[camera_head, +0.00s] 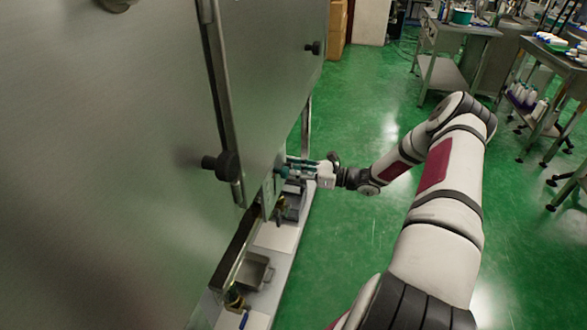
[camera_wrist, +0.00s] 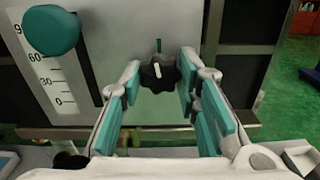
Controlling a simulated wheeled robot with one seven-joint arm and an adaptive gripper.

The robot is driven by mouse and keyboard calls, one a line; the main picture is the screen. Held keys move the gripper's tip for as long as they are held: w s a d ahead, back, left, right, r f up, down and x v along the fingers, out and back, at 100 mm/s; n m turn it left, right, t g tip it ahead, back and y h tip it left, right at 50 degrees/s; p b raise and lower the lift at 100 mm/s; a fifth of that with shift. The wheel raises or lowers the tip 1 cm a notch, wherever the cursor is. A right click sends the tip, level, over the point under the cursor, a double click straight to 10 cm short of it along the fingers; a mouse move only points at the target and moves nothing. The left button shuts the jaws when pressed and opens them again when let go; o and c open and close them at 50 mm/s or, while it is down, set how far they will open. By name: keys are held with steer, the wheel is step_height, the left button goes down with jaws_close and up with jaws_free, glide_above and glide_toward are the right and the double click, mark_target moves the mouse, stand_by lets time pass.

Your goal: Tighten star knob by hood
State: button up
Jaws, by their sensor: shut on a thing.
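The black star knob (camera_wrist: 158,72) has a pale mark on its face and sits on a metal plate in the wrist view, just below a short green line. My gripper (camera_wrist: 160,82) has teal-padded fingers on both sides of the knob and is shut on it. In the head view my gripper (camera_head: 298,168) reaches in from the right to the lower edge of the grey metal hood (camera_head: 120,150). The star knob cannot be made out there.
A round teal knob (camera_wrist: 50,30) stands left of my fingers, by a scale (camera_wrist: 50,80) marked 0 to 90. A black knob (camera_head: 225,165) juts from the hood. A ledge with a metal tray (camera_head: 255,271) lies below.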

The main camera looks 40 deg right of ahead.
steer(key=shift+f+m, duration=0.15)
steer(key=shift+m, duration=0.95)
steer(key=o, duration=1.2)
steer(key=shift+c, duration=0.2)
steer(key=v, duration=1.2)
steer(key=shift+d, duration=0.1)
